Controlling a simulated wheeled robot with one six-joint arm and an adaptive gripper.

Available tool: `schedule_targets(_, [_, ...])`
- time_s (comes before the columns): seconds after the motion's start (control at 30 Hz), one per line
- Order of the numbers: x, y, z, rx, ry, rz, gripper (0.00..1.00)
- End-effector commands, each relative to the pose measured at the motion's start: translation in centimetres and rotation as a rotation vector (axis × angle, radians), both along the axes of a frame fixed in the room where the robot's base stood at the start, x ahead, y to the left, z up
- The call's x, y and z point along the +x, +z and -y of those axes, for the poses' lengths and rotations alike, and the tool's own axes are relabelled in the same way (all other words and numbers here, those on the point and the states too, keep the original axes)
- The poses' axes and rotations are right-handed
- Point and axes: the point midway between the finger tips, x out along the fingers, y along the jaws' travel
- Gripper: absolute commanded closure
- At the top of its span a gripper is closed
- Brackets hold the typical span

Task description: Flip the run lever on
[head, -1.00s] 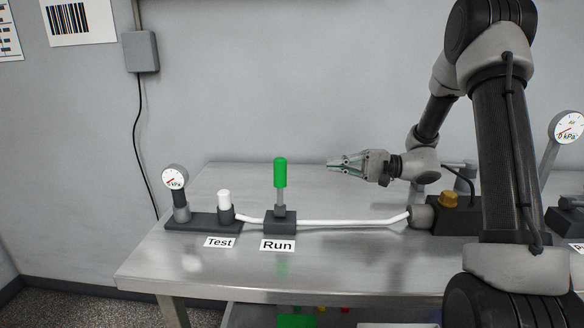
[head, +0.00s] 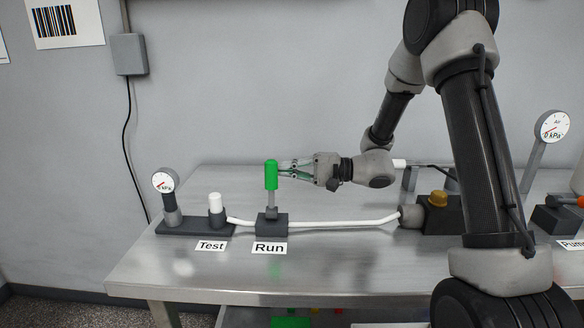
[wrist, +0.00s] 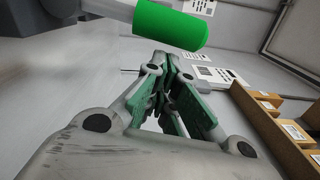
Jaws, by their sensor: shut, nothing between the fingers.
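The run lever (head: 271,175) has a green handle and stands upright on a dark block behind the "Run" label (head: 270,248). Its green handle (wrist: 172,25) also shows in the wrist view, at the top and close to the camera. My gripper (head: 281,168) is shut and empty. It points left, and its fingertips are at the right side of the green handle in the head view. I cannot tell whether they touch it. In the wrist view the gripper's fingers (wrist: 178,88) meet just below the handle.
White tubing (head: 335,223) runs from the block to a dark unit with a yellow knob (head: 438,197). A gauge (head: 163,182) and a white-capped post (head: 215,202) stand left by the "Test" label (head: 211,246). The metal table's front (head: 200,280) is clear.

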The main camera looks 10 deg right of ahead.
Motion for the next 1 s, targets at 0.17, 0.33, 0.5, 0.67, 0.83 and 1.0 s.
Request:
schedule_targets(0.17, [-0.3,0.1,-0.2,0.0,0.0,-0.001,1.0])
schedule_targets(0.33, [-0.3,0.1,-0.1,0.0,0.0,-0.001,1.0])
schedule_targets(0.5, [-0.4,0.1,-0.1,-0.001,0.0,0.007,1.0])
schedule_targets(0.67, [-0.7,0.3,-0.2,-0.008,0.0,0.04,1.0])
schedule_targets(0.83, [-0.9,0.4,-0.3,-0.012,0.001,0.063,1.0])
schedule_targets(1.0, [-1.2,0.6,-0.3,-0.017,0.001,0.091,1.0])
